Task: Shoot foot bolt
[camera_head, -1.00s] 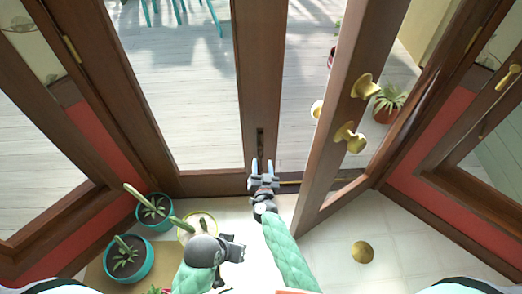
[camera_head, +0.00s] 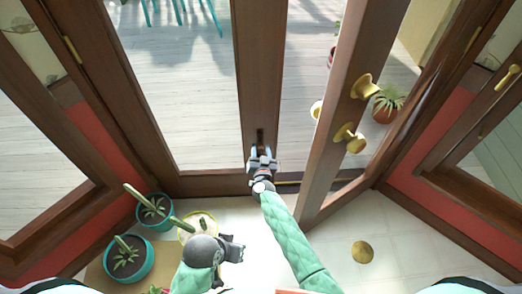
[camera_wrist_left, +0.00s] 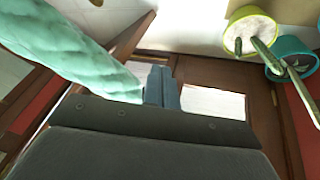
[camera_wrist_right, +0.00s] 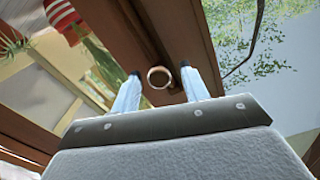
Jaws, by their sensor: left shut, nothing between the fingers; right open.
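The foot bolt (camera_head: 260,135) is a dark narrow fitting low on the wooden stile of the closed door (camera_head: 259,85). Its round ring-like end (camera_wrist_right: 158,77) shows in the right wrist view. My right gripper (camera_head: 262,152) is at the foot of that stile, fingers pointing at the bolt. In the right wrist view its open fingers (camera_wrist_right: 160,88) stand on either side of the ring; I cannot tell whether they touch it. My left gripper (camera_head: 238,247) is low, over the floor by the pots; its empty fingers (camera_wrist_left: 162,87) are together in the left wrist view.
An open door leaf (camera_head: 340,130) with brass knobs (camera_head: 350,137) stands just right of my right arm. Teal pots (camera_head: 128,259) and a yellow pot (camera_head: 184,236) with plants stand at the left. A brass disc (camera_head: 362,251) is on the pale floor (camera_head: 340,235).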

